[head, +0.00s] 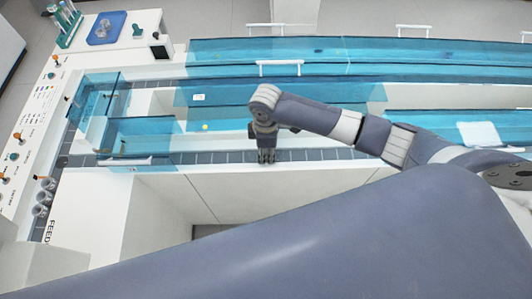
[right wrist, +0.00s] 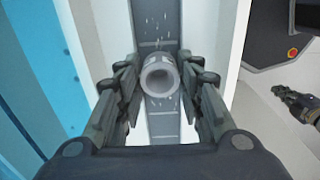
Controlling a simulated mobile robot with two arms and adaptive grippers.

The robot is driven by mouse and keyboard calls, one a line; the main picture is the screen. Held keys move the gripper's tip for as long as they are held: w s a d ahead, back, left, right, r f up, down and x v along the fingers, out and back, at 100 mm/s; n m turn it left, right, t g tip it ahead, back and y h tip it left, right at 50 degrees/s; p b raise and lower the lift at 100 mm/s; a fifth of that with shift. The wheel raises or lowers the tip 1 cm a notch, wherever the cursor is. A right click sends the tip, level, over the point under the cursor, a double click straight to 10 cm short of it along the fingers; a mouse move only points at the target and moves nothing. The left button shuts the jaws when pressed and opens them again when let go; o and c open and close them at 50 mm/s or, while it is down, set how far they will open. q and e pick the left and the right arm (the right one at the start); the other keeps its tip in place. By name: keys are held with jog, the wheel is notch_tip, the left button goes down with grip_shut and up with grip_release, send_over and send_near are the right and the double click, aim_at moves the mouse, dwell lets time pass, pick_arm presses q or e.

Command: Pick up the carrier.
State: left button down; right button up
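The carrier (right wrist: 160,78) is a pale grey, hollow cylinder, seen from above in the right wrist view. It stands in a dark track channel. My right gripper (right wrist: 160,68) is above the track with one finger on each side of the carrier. The fingers look open, and I cannot tell whether the tips touch it. In the head view the right gripper (head: 267,157) points down at the front track, and the carrier is hard to make out there. What looks like my left gripper (right wrist: 297,100) shows small at the right of the wrist view, apart from the track.
Blue transparent guards (head: 140,137) line the track near the gripper, with more behind. A rack of tubes (head: 68,22) and a blue tray (head: 106,28) are at the back left. Orange-topped knobs line the left panel. Open floor lies in front of the white cabinets.

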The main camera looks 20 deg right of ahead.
jog(key=shift+c, duration=0.3)
notch_tip(320, 180, up, 15)
jog(key=p, duration=0.5)
jog(key=shift+p, duration=0.4)
dwell(0.3)
